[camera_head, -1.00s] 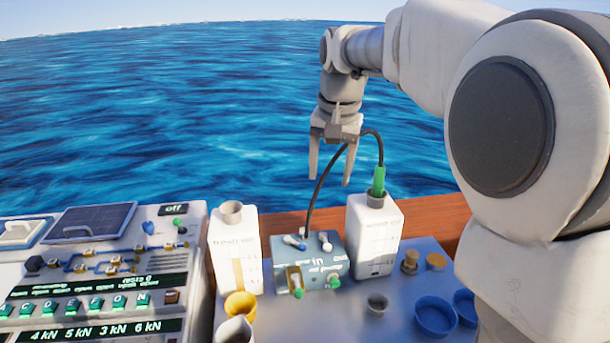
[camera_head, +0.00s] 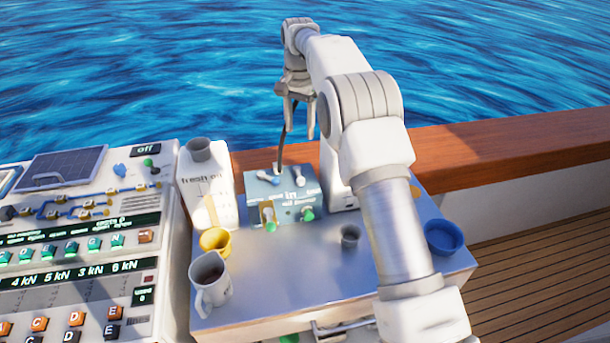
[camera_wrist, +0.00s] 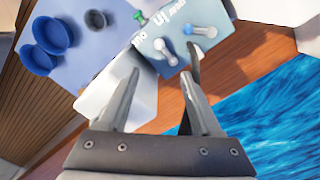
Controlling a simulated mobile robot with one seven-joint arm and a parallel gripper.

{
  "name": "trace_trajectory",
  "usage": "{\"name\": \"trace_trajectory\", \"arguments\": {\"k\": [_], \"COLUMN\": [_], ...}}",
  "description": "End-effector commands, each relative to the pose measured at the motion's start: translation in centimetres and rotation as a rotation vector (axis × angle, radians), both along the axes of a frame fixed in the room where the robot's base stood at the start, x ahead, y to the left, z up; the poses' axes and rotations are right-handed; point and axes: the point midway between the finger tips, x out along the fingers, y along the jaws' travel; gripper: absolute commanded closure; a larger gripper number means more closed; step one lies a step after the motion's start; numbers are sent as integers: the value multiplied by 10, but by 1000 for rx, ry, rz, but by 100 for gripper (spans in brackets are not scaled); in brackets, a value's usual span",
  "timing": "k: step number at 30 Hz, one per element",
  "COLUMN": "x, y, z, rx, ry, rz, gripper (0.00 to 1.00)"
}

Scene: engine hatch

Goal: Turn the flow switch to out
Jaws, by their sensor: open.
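The pump box (camera_head: 285,188) is a small blue-grey block on the worktop with white lettering, "in" among it. On its top sit a blue-tipped lever (camera_head: 265,177) and a white-tipped lever (camera_head: 299,173). I cannot tell which one is the flow switch. My gripper (camera_head: 299,126) is open and empty above and behind the box, apart from the levers. Its fingers (camera_wrist: 160,78) show spread in the wrist view.
A dark hose (camera_head: 282,138) rises from the box near my gripper. A "fresh oil" canister (camera_head: 207,190) stands left of the box. Another white canister (camera_head: 335,180) stands right, partly hidden by my arm. Cups (camera_head: 215,242) and a blue bowl (camera_head: 443,237) are on the worktop (camera_head: 290,290).

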Motion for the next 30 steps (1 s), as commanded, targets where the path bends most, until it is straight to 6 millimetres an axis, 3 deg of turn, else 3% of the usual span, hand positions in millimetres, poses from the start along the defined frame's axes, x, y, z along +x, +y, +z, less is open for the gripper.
{"name": "trace_trajectory", "arguments": {"k": [21, 30], "x": [-1, -1], "y": [0, 0], "z": [-140, -168], "rx": [-1, 0], "ry": [3, 0], "rz": [1, 1], "gripper": [35, 35]}}
